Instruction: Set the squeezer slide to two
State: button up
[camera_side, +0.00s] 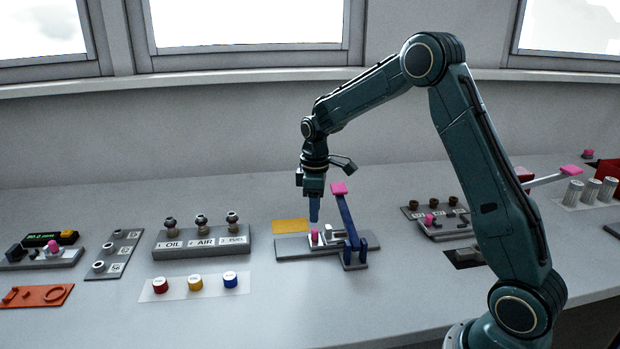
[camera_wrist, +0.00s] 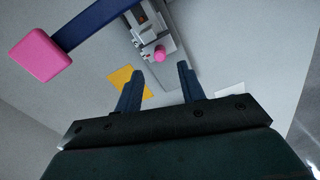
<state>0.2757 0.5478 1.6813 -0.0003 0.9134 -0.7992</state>
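The squeezer (camera_side: 292,247) is a grey base with a blue lever (camera_side: 347,217) raised and tipped with a pink pad (camera_side: 339,188). A small pink knob (camera_side: 315,237), apparently the slide's, stands on it, left of the lever. In the wrist view the knob (camera_wrist: 160,53) lies just beyond my fingertips, roughly between them. The blue lever (camera_wrist: 92,25) and pink pad (camera_wrist: 40,54) fill the upper left there. My gripper (camera_side: 314,218) points down above the knob. Its fingers (camera_wrist: 158,82) are apart and empty. Slide markings are too small to read.
A yellow sheet (camera_side: 290,226) lies behind the squeezer. An OIL and AIR panel (camera_side: 203,242) with several knobs stands to the left, with coloured caps (camera_side: 195,283) in front. Another panel (camera_side: 440,220) is to the right. The bench front is clear.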

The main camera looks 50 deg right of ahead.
aim_at(315, 230)
jog(key=shift+f, duration=3.4)
jog(key=shift+c, duration=0.2)
grip_shut()
